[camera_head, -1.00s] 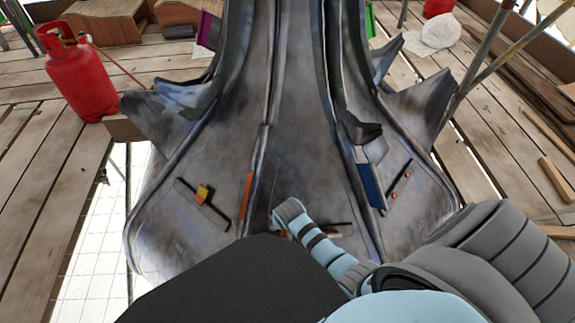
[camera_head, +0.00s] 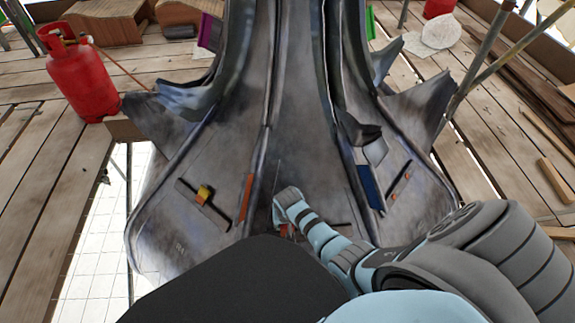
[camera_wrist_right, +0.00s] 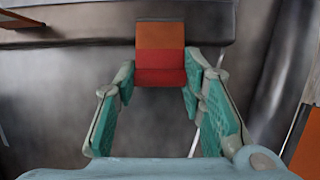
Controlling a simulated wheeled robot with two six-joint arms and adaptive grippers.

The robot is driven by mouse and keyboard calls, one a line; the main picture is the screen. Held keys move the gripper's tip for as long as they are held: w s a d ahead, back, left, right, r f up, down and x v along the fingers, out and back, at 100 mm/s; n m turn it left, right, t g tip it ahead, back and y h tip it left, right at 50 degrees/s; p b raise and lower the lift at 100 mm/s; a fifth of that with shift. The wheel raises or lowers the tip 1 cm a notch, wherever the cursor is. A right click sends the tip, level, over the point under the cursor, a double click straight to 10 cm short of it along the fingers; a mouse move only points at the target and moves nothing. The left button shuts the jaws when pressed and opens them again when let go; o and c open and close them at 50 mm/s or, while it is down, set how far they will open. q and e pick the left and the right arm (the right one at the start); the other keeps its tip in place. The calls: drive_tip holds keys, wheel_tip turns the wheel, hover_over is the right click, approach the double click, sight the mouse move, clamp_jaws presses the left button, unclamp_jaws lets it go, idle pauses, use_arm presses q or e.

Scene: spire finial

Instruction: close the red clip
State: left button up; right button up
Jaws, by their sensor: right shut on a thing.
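The red clip (camera_wrist_right: 160,76) is a small block with a red near part and an orange far part. In the right wrist view it sits at the top centre, over a dark bar (camera_wrist_right: 70,32). My right gripper (camera_wrist_right: 160,90) is shut on it, with one teal-padded finger at each side. In the head view only a small reddish bit of the clip (camera_head: 284,230) shows below my light blue wrist, low on the middle panel. The gripper's fingers are mostly hidden there. My left gripper is in neither current view.
The grey metal spire (camera_head: 290,120) flares into panels around my right arm. A yellow clip (camera_head: 203,194) lies on a dark bar on the left panel. A blue strip (camera_head: 370,187) lies to the right. A red gas cylinder (camera_head: 78,75) stands on the planks at left.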

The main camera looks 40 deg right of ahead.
drive_tip(key=o, duration=1.2)
drive_tip(key=v, duration=1.2)
drive_tip(key=shift+s+a, duration=0.1)
drive_tip(key=shift+s, duration=0.05)
